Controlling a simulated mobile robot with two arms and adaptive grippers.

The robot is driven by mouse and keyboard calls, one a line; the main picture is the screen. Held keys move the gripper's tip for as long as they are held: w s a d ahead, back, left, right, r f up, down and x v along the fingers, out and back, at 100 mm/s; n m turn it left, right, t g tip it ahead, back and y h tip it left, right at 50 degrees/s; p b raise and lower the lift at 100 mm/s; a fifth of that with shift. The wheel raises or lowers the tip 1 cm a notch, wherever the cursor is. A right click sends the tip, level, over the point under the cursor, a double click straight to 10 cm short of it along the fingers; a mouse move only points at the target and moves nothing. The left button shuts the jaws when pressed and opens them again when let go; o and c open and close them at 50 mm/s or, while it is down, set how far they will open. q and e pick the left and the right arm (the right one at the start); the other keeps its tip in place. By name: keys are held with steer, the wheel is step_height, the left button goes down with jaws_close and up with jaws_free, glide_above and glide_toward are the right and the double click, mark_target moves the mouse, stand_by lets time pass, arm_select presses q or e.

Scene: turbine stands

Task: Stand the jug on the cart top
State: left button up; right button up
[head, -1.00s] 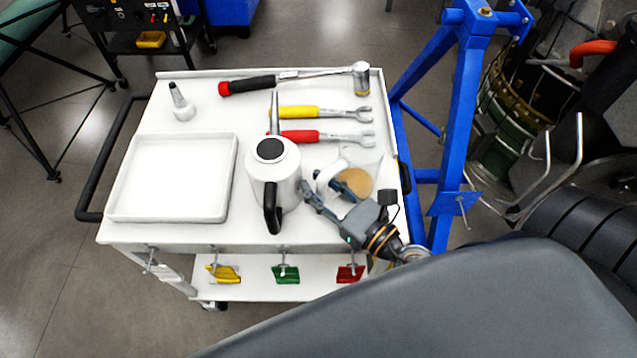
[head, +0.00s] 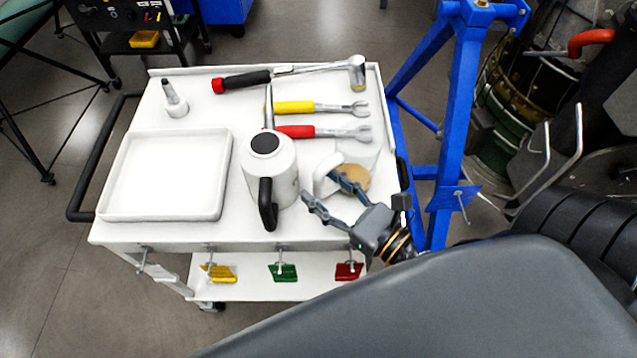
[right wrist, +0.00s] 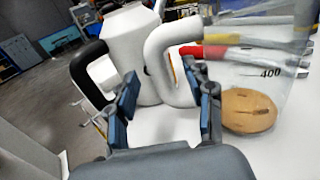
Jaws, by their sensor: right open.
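The white jug (head: 270,175), with a black lid top and black handle, stands upright on the white cart top (head: 235,235), right of the tray. A white curved loop (head: 324,178) is at its right side; I cannot tell from the head view whether it is joined. My right gripper (head: 324,186) is open, with its fingers spread around the loop's near end and apart from the jug body. In the right wrist view, the jug (right wrist: 130,45) and loop (right wrist: 158,42) are ahead of the open fingers. My left gripper is not in view.
An empty white tray (head: 218,200) is on the left of the top. A clear bag with a tan disc (head: 356,179) is at right, near a blue stand (head: 455,130).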

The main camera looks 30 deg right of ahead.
steer(key=shift+b+v, duration=0.7)
steer(key=shift+v, duration=0.75)
steer(key=shift+s+d, duration=0.25)
steer(key=shift+s, duration=0.4)
